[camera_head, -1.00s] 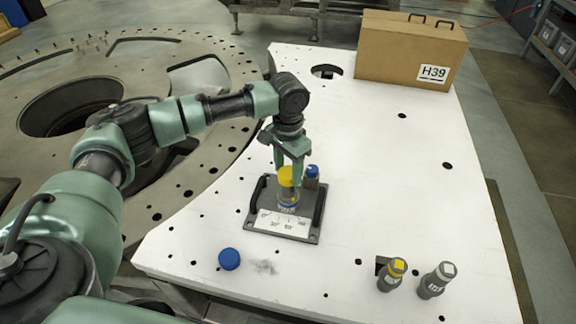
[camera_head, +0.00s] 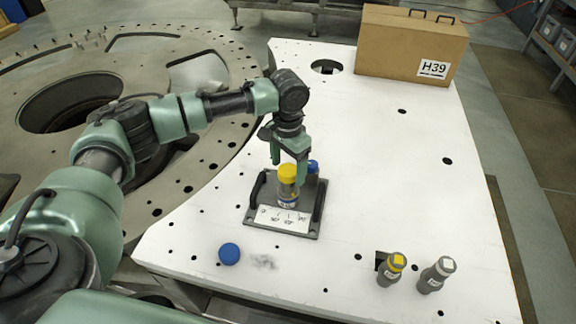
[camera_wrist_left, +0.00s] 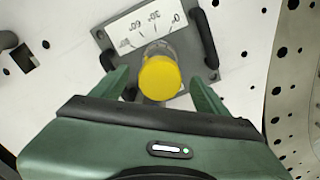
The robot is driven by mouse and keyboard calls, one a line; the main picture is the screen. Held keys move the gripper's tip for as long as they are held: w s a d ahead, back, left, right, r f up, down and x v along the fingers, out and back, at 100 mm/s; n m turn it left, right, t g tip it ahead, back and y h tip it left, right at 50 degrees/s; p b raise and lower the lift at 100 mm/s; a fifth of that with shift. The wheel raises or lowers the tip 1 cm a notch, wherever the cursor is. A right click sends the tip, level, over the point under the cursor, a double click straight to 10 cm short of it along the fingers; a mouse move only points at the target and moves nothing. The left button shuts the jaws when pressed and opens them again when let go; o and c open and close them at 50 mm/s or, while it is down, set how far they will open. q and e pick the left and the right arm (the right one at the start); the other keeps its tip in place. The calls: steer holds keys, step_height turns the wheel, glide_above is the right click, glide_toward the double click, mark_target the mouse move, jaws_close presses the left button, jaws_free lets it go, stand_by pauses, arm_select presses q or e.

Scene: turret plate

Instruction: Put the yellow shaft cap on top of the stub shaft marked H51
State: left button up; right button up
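The yellow shaft cap (camera_head: 287,171) sits on top of a grey stub shaft (camera_head: 287,192), which stands upright on a dark fixture plate (camera_head: 254,211). Any marking on this shaft is too small to read. The cap also shows in the left wrist view (camera_wrist_left: 160,78), with the shaft mostly hidden below it. My left gripper (camera_head: 289,167) is open just behind the cap. In the left wrist view its fingers (camera_wrist_left: 158,80) stand apart on either side of the cap, with gaps. My right gripper is not in view.
A blue-topped piece (camera_head: 313,167) stands behind the shaft. A loose blue cap (camera_head: 229,254) lies on the white table (camera_head: 380,180). A yellow-topped shaft (camera_head: 390,270) and a grey one (camera_head: 437,275) stand at front right. A cardboard box (camera_head: 400,50) stands at the back.

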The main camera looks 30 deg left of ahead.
arm_select(q)
steer(key=shift+r, duration=0.1)
steer(key=shift+r+b, duration=0.3)
steer(key=shift+r, duration=0.05)
step_height(320, 180, up, 6)
steer(key=shift+r+b, duration=0.1)
steer(key=shift+b, duration=1)
steer(key=shift+r, duration=0.35)
steer(key=shift+f, duration=0.1)
